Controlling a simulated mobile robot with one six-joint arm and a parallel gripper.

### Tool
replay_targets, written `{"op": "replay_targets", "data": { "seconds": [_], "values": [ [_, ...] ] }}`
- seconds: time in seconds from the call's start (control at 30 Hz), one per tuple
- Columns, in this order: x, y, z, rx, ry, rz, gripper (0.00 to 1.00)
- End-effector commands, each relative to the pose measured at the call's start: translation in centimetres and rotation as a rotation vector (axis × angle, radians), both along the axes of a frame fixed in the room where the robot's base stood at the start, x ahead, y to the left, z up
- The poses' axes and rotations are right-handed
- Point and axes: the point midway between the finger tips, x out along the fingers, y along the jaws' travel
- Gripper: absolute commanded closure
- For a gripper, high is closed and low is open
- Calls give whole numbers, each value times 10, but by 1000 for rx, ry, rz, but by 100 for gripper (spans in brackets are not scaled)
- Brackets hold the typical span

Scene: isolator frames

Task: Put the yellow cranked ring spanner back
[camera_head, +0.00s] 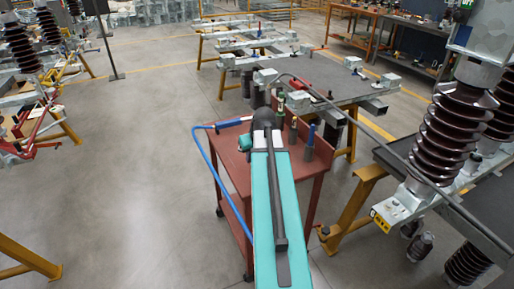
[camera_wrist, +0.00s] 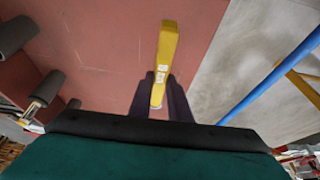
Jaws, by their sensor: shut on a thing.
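The yellow cranked ring spanner (camera_wrist: 167,42) shows in the wrist view as a yellow bar with small pale labels near its lower end. My gripper (camera_wrist: 161,84) is shut on that lower end, one dark finger on each side. The spanner points away from me, over a red surface. Its ring shape and any gap to the surface cannot be told. In the head view my teal arm reaches over the red cart (camera_head: 233,172) and hides the spanner and the fingers.
A blue-handled tool (camera_head: 229,123) with a blue hose (camera_head: 219,178) lies at the cart's far left. Several upright dark-handled tools (camera_head: 293,131) stand at its far and right side. A grey worktable (camera_head: 325,78) is behind. Large brown insulators (camera_head: 447,130) stand right.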

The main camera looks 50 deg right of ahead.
Motion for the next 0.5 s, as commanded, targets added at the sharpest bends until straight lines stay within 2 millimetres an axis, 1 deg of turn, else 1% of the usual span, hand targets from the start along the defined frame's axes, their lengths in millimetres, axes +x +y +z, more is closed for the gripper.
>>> {"op": "replay_targets", "data": {
  "seconds": [0.03,0.5],
  "values": [
    [5,-7,1,0,-1,0,100],
    [34,-49,-4,0,-1,0,100]
  ]
}}
